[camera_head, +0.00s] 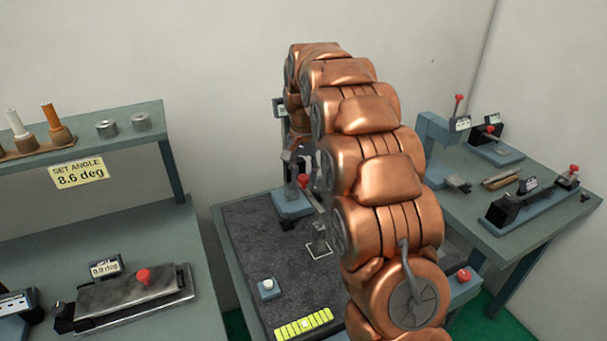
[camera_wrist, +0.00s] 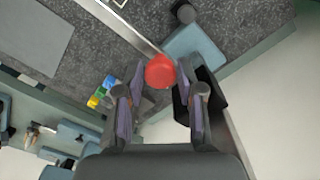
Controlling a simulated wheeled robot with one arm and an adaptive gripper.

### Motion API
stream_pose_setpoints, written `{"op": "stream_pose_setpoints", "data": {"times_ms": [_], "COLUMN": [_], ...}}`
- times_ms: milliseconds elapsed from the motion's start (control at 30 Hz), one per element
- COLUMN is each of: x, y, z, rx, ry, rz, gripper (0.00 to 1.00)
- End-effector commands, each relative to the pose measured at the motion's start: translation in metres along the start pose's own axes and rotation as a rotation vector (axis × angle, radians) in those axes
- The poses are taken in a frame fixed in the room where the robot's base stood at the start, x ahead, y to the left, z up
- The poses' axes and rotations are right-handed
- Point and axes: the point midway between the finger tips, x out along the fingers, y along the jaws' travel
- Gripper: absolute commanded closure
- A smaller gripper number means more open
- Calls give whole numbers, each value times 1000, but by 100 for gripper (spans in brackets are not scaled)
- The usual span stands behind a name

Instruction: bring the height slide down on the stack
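The height stand has a blue base (camera_head: 293,204) at the back of the dark mat in the head view. A red knob (camera_head: 303,181) shows just above that base, and I take it to be on the height slide. A small grey stack (camera_head: 319,240) stands in a white square outline in front of it. My gripper (camera_wrist: 160,80) points down over a red knob (camera_wrist: 160,71), which lies between its fingertips in the wrist view. The fingers are apart, with narrow gaps beside the knob; contact is unclear. In the head view my arm hides part of the stand.
A white button box (camera_head: 268,287) and a yellow-green strip (camera_head: 304,325) lie at the mat's front. A sine-bar-like fixture (camera_head: 135,291) stands on the left bench, below a shelf (camera_head: 85,137). Other gauges (camera_head: 532,194) stand on the right table. Another red knob (camera_head: 463,275) shows right of my arm.

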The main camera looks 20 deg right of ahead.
Motion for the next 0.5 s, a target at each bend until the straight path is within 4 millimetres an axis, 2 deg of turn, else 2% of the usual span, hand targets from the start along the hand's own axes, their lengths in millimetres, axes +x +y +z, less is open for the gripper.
{"op": "stream_pose_setpoints", "data": {"times_ms": [33, 167, 500], "x": [0, 0, -3], "y": [0, 0, 0], "z": [0, 0, 0], "rx": [0, 0, 0], "ry": [0, 1, 2], "rz": [0, -1, -1], "gripper": [54, 42, 42]}}
